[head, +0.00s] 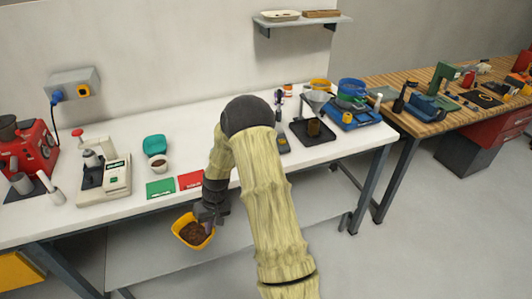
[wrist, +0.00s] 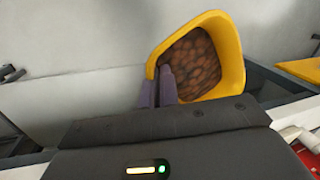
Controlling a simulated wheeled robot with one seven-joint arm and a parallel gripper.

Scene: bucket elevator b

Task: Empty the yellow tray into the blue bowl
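My gripper (head: 208,217) is shut on the rim of the yellow tray (head: 183,220), in front of and below the white table's front edge. In the wrist view the purple-grey fingers (wrist: 166,82) pinch the tray's near left wall (wrist: 232,50). The tray holds a heap of brown, bean-like pieces (wrist: 192,65). It looks tilted in the head view. The blue bowl (head: 352,86) stands on a blue device, apparently a scale (head: 355,116), at the right end of the white table. The bowl's inside is too small to judge.
A funnel stand over a dark tray (head: 312,133) stands left of the scale. A white press (head: 104,175) and red machine (head: 27,150) are further left. A shelf (head: 300,22) hangs above.

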